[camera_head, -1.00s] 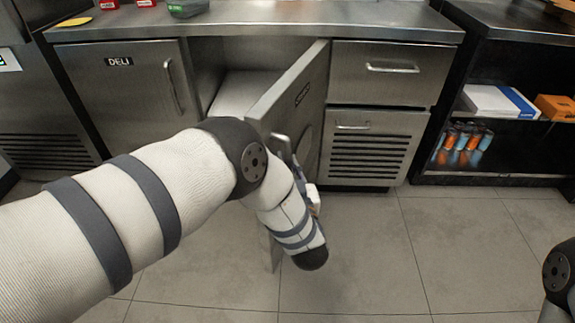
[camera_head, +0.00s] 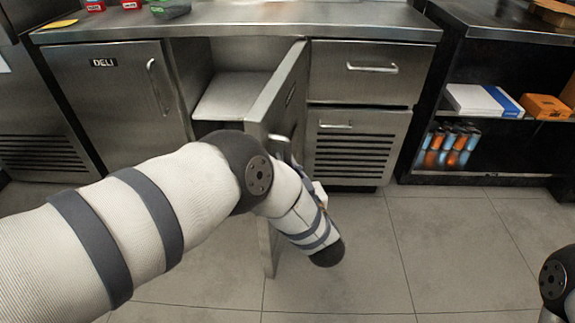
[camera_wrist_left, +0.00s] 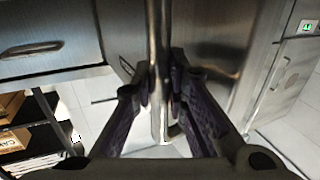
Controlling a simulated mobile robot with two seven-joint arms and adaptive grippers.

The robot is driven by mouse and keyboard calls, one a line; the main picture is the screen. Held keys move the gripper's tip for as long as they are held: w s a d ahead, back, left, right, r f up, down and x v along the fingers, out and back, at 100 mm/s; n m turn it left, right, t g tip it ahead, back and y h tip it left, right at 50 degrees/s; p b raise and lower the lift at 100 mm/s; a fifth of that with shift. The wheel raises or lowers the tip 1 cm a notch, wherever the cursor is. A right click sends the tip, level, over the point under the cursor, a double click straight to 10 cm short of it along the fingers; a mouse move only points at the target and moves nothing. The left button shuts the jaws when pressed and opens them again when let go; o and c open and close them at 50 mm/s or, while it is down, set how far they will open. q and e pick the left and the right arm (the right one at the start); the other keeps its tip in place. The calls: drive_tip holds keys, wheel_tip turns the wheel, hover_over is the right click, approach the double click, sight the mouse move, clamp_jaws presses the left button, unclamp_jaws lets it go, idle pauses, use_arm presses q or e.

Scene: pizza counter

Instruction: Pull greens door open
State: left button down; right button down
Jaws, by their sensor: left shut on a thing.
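The greens door (camera_head: 290,85) stands wide open below the counter, swung out towards me and seen nearly edge-on. Its label is too slanted to read. Its metal handle shows partly above my left arm in the head view, and as an upright bar (camera_wrist_left: 157,50) in the left wrist view. My left gripper (camera_wrist_left: 161,85) is shut on this handle, with a dark finger on each side of it. In the head view my left forearm hides most of the gripper and the lower door. My right gripper is out of view.
The open compartment shows a pale shelf (camera_head: 232,96). The shut DELI door (camera_head: 110,100) is to its left, and a drawer (camera_head: 368,73) over a vented panel (camera_head: 350,150) to its right. Dark open shelving (camera_head: 480,160) stands farther right. The tiled floor (camera_head: 450,250) in front is clear.

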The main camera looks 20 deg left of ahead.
use_arm(q)
drive_tip(key=c, duration=1.7)
unclamp_jaws()
drive_tip(key=v, duration=1.2)
